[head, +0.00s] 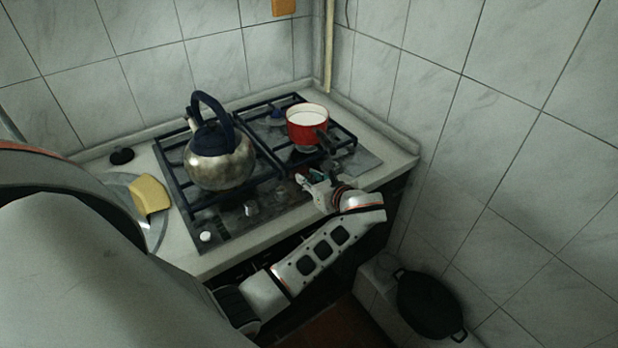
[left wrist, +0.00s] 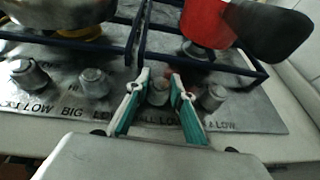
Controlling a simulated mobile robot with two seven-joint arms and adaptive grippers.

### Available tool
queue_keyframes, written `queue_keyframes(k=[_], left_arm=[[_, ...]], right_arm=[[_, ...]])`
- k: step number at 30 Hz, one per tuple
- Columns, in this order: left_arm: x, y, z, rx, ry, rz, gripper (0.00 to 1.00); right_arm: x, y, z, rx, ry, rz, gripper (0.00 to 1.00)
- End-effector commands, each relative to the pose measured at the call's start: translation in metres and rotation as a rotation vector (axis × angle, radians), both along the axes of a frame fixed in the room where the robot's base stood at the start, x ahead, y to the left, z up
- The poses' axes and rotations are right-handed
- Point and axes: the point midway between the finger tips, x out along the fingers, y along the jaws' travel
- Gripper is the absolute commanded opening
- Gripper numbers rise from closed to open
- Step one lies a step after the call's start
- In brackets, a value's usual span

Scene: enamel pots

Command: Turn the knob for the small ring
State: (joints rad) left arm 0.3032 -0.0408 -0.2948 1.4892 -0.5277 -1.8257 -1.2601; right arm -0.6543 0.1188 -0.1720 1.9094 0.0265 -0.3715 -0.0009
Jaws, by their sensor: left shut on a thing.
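The stove (head: 222,222) has a row of grey metal knobs along its front. In the left wrist view, my left gripper (left wrist: 159,88) has its two teal-padded fingers on either side of one knob (left wrist: 158,92), shut on it. The printed label below this knob is partly hidden by the fingers; "LL LOW" shows beside it. Another knob (left wrist: 213,97) stands to the right, and two more (left wrist: 94,84) stand to the left, near the word "BIG". In the head view my left gripper (head: 310,181) is at the stove's front right. My right gripper is not in view.
A steel kettle (head: 220,162) stands on the left grate. A red pot (head: 307,135) with white contents stands on the right; its dark handle (left wrist: 270,32) juts toward the front. A yellow sponge (head: 149,195) lies at the left. A black pot (head: 430,303) is low at the right.

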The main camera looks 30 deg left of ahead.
Motion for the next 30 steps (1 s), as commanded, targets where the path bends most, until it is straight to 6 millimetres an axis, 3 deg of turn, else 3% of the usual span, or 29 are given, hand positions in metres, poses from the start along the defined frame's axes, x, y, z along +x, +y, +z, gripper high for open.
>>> queue_keyframes(k=[12, 30], left_arm=[[0.0008, -0.0002, 0.0001, -0.001, 0.000, 0.220, 0.01], [0.0002, 0.0012, -0.0001, 0.001, -0.001, 0.261, 0.01]], right_arm=[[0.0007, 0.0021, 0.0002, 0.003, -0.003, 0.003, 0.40], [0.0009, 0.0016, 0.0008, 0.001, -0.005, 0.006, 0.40]])
